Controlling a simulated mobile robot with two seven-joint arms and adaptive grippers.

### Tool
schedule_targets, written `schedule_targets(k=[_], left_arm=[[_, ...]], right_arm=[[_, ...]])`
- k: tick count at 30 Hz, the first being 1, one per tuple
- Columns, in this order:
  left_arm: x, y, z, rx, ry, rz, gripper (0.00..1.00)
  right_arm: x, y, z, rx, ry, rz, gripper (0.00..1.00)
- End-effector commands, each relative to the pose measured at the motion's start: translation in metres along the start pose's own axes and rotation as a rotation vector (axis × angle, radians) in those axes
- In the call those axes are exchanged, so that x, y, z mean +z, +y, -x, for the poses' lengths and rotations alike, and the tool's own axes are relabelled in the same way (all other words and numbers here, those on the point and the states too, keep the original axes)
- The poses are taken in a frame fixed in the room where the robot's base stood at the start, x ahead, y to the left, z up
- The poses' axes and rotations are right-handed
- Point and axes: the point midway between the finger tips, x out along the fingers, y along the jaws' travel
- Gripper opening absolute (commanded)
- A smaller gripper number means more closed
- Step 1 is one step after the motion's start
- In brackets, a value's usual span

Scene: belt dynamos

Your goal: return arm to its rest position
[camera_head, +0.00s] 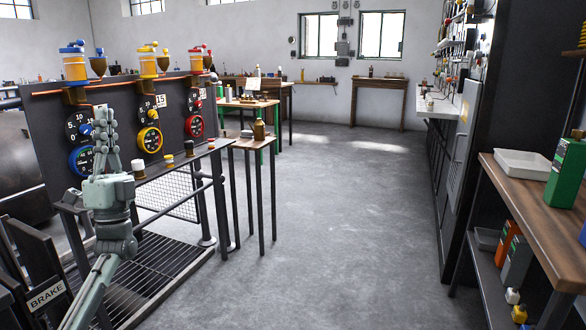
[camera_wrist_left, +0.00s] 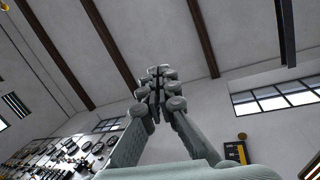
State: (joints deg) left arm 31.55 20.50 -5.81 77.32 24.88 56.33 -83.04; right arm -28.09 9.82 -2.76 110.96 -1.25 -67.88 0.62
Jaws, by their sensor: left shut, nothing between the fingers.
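My left arm comes in from the lower left in the head view, with its gripper (camera_head: 104,128) pointing up in front of the dark gauge panel. The gripper is shut and its fingers are together with nothing between them. It also shows in the left wrist view (camera_wrist_left: 157,82), fingers closed, against the ceiling and far wall. From the head it overlaps the blue-ringed gauge (camera_head: 80,160); I cannot tell the gap between them. My right gripper is in neither view.
The panel also bears a yellow-ringed gauge (camera_head: 149,140) and a red-ringed gauge (camera_head: 195,126). A narrow ledge with small knobs (camera_head: 168,161) runs before it. A small table (camera_head: 250,143) stands right of it. A wooden bench (camera_head: 545,210) is at right. The middle floor is clear.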

Motion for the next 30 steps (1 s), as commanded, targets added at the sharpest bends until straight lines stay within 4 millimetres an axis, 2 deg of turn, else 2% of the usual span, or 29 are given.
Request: schedule_targets(k=[1,5,8,11,14,15,17,18,21,23,27,30], left_arm=[[-0.003,0.017,0.002,0.067,-0.001,0.038,0.00],[-0.003,0.059,0.008,0.249,-0.015,0.134,0.00],[-0.002,0.094,0.020,0.405,-0.047,0.211,0.00],[0.003,0.133,0.042,0.587,-0.113,0.292,0.00],[0.012,0.174,0.078,0.805,-0.238,0.379,0.00],[0.018,0.190,0.099,0.900,-0.312,0.411,0.00],[0.030,0.210,0.133,1.035,-0.447,0.451,0.00],[0.038,0.218,0.157,1.114,-0.547,0.469,0.00],[0.059,0.226,0.212,1.255,-0.800,0.483,0.00],[0.071,0.224,0.241,1.307,-0.943,0.477,0.00],[0.092,0.207,0.295,1.362,-1.251,0.436,0.00],[0.105,0.188,0.328,1.361,-1.456,0.386,0.00]], right_arm=[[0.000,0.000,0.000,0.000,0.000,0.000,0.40],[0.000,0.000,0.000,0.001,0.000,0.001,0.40],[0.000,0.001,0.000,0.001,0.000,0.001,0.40],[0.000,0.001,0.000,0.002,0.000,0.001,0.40],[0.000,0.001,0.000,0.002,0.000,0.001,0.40],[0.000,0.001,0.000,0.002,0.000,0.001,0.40],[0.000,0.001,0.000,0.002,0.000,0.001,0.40],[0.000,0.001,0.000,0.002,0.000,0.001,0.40],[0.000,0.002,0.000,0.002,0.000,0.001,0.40],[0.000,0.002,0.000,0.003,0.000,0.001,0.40],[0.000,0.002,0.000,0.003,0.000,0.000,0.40],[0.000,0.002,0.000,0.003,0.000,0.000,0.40]])
